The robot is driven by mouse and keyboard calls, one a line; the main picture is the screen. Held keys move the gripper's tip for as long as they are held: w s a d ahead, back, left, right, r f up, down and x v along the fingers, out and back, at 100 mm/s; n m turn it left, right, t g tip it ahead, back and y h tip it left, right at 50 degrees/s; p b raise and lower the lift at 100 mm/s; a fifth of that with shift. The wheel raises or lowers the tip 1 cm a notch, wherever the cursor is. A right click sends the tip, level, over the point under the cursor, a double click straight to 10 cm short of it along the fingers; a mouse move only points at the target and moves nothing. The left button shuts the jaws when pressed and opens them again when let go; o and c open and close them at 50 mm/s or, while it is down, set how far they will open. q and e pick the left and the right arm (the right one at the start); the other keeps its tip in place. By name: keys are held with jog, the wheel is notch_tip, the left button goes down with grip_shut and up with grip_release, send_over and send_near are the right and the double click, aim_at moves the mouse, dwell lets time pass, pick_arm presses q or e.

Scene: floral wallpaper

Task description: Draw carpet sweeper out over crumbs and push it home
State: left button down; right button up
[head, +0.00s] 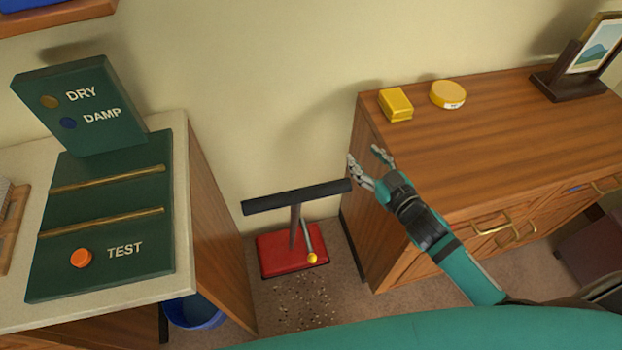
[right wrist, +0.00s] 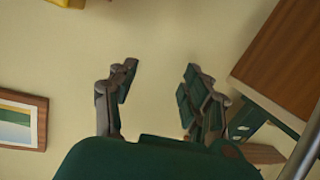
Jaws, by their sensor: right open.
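The carpet sweeper has a red head (head: 291,251) on the carpet between the two cabinets, with an upright shaft and a dark crossbar handle (head: 297,196) above it. A small yellow knob (head: 312,258) shows at the head's front right. Dark crumbs (head: 300,300) lie scattered on the carpet just in front of the head. My right gripper (head: 366,160) is open and empty, above the right end of the handle and apart from it, by the left edge of the wooden dresser. Its spread fingers show in the right wrist view (right wrist: 158,90) with bare wall between them. My left gripper is out of view.
The wooden dresser (head: 520,130) at right carries a yellow box (head: 396,105), a round yellow tin (head: 447,94) and a picture frame (head: 592,45). At left, a counter (head: 185,230) holds a green test panel (head: 105,225). A blue bin (head: 193,312) stands beneath it.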

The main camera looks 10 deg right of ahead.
notch_tip(320, 180, up, 4)
jog(key=w+a+n+y, duration=0.1)
jog(key=n+y, duration=0.3)
jog(key=y, duration=0.2)
jog(key=n+g+y, duration=0.8)
jog(key=n+g, duration=0.4)
jog(key=g, duration=0.5)
send_near(303, 194)
jog(key=a+p, duration=0.1)
jog(key=a, duration=0.1)
jog(key=a+p, duration=0.2)
jog(key=a+f+p, duration=0.1)
jog(key=a+p, duration=0.1)
jog(key=shift+w, duration=0.1)
grip_shut()
